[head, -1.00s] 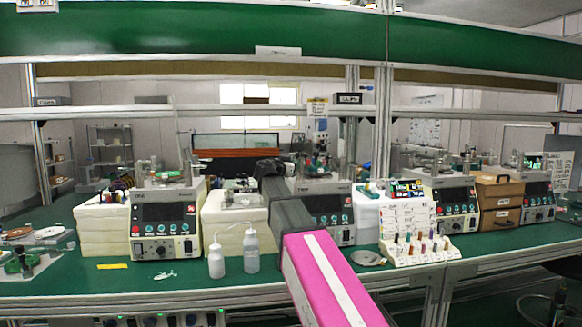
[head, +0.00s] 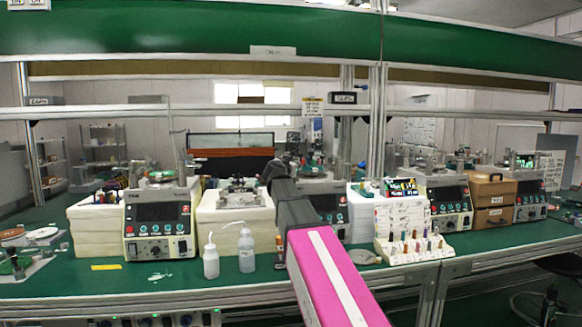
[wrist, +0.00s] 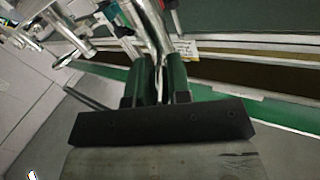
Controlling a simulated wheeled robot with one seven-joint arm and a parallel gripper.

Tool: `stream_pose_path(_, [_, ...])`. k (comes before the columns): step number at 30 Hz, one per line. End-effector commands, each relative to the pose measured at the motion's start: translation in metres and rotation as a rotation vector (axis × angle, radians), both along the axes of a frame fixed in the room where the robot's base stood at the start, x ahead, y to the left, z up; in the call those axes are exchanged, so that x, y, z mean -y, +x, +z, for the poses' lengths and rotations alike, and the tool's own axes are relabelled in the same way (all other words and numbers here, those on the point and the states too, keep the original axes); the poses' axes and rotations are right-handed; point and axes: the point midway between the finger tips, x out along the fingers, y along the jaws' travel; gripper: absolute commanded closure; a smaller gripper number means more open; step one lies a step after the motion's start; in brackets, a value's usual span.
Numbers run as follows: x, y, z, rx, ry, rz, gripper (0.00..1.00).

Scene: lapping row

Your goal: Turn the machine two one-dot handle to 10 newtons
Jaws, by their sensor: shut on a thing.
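Machine two (head: 325,198) stands behind my arm in the middle of the head view, its front panel partly covered by the arm. My gripper (head: 278,166) is at the upper left of this machine, small and dark there. In the wrist view my gripper (wrist: 161,92) has its two dark fingers close together around a shiny metal part (wrist: 159,42), which looks like a handle. No dot marks can be made out on it. The machine's force reading is not legible.
Machine one (head: 158,222) stands at left, with a white block (head: 235,228) between it and machine two. Two white bottles (head: 211,262) stand at the bench front. A labelled white rack (head: 414,250) and brown drawer boxes (head: 490,200) are at right.

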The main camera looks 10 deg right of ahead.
Motion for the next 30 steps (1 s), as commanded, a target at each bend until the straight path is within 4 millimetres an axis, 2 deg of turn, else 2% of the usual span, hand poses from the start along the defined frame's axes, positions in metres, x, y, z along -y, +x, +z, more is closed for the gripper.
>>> stream_pose_path(1, [0.000,0.000,0.000,0.000,0.001,0.000,1.00])
stream_pose_path(2, [0.000,0.000,0.000,0.000,0.001,0.000,0.79])
stream_pose_path(3, [0.000,0.000,-0.001,-0.001,0.001,-0.001,0.66])
stream_pose_path(4, [0.000,0.000,0.000,-0.001,0.001,-0.001,0.57])
stream_pose_path(17, [-0.003,-0.005,0.000,0.000,0.000,-0.001,0.57])
stream_pose_path(23, [-0.014,-0.026,-0.001,0.001,0.001,0.001,0.57])
stream_pose_path(30, [-0.036,-0.065,-0.001,0.000,0.001,0.002,0.57])
